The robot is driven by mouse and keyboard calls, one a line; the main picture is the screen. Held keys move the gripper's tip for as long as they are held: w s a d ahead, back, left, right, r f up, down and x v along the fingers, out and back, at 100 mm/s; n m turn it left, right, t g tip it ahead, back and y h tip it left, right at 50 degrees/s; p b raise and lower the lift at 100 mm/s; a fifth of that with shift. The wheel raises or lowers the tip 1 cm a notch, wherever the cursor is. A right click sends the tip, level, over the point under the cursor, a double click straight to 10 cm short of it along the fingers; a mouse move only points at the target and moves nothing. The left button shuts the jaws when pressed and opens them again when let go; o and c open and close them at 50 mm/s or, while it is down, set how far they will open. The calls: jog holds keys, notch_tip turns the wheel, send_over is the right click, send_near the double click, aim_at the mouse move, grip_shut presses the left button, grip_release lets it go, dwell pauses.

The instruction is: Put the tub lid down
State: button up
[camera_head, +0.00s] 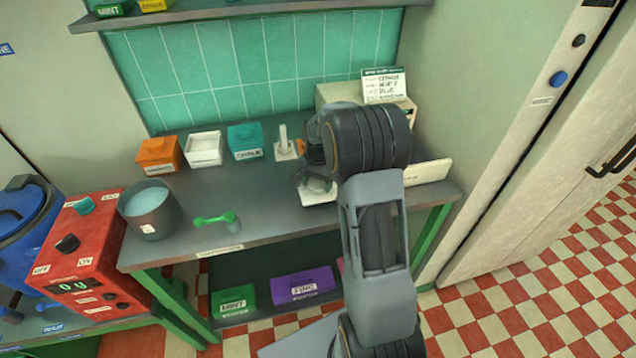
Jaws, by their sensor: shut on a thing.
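My gripper (313,170) is over the right part of the counter, partly hidden behind my own arm. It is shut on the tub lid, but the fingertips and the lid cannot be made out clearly. A white piece (318,192) shows just under the gripper; whether it is the lid or something lying on the counter, I cannot tell. A white tub (204,149) at the back of the counter looks open. An orange tub (158,155) stands to its left and a teal tub (244,141) marked CHALK to its right.
The counter (265,205) is bare in its middle. A dark pot (150,210) and a green scoop on a small cup (225,220) stand at left. A white upright holder (284,143), a card (384,85) and a pale board (428,172) are near the gripper.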

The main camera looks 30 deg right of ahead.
aim_at(317, 183)
jog(key=shift+f, duration=0.3)
jog(key=shift+f, duration=0.2)
jog(key=o, duration=0.9)
jog(key=shift+o, duration=0.2)
notch_tip(317, 183, up, 12)
jog(key=s+a+r+n+t, duration=0.1)
jog(key=s+a+n, duration=0.4)
jog(key=s, duration=0.5)
jog(key=s+a+n+t, duration=0.2)
jog(key=s+a+n, duration=0.3)
jog(key=s, duration=0.6)
jog(key=shift+a+r+t, duration=0.35)
jog(key=shift+a+t, duration=0.05)
jog(key=shift+a, duration=0.3)
